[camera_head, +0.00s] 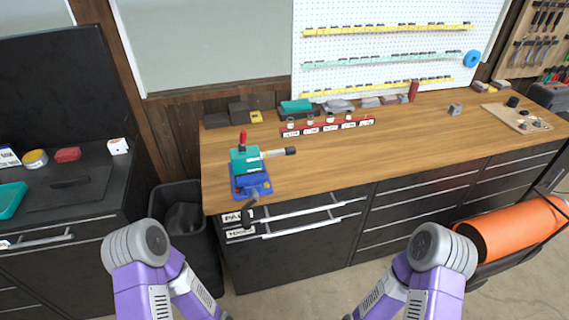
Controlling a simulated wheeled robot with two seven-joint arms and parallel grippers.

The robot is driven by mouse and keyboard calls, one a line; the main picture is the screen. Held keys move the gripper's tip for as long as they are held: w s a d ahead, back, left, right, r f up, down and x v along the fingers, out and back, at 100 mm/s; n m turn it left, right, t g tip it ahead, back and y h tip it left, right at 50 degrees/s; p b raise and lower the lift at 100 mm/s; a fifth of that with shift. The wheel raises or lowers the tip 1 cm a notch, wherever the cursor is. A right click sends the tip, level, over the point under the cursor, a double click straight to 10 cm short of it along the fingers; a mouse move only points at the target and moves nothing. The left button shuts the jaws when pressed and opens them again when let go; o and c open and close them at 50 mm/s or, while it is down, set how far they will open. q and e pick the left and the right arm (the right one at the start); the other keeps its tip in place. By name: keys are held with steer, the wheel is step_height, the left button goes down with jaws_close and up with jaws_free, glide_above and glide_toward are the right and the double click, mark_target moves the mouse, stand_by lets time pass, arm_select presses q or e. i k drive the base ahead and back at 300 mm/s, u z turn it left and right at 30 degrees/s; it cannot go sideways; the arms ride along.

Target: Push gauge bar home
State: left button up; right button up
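A blue vise (250,186) stands at the left front of the wooden workbench. A teal block (245,159) with a red upright knob sits on top of it. A pale bar with a dark end (289,151) sticks out of the block's right side, roughly level. No part is marked as the gauge bar; this bar may be it, but I cannot tell for sure. How deep it sits in the block is hidden. Only my purple arm links show at the bottom, well short of the bench. Neither gripper is in view.
A red strip with labelled pegs (326,127) lies behind the vise, to the right. The wooden bench top (400,136) is clear in the middle. The vise handle (249,214) hangs over the front edge. An orange cylinder (510,230) is at the right. A dark bin (186,217) stands left.

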mark_target(289, 151)
steer(key=z, duration=0.75)
steer(key=i, duration=1.05)
steer(key=u, duration=0.4)
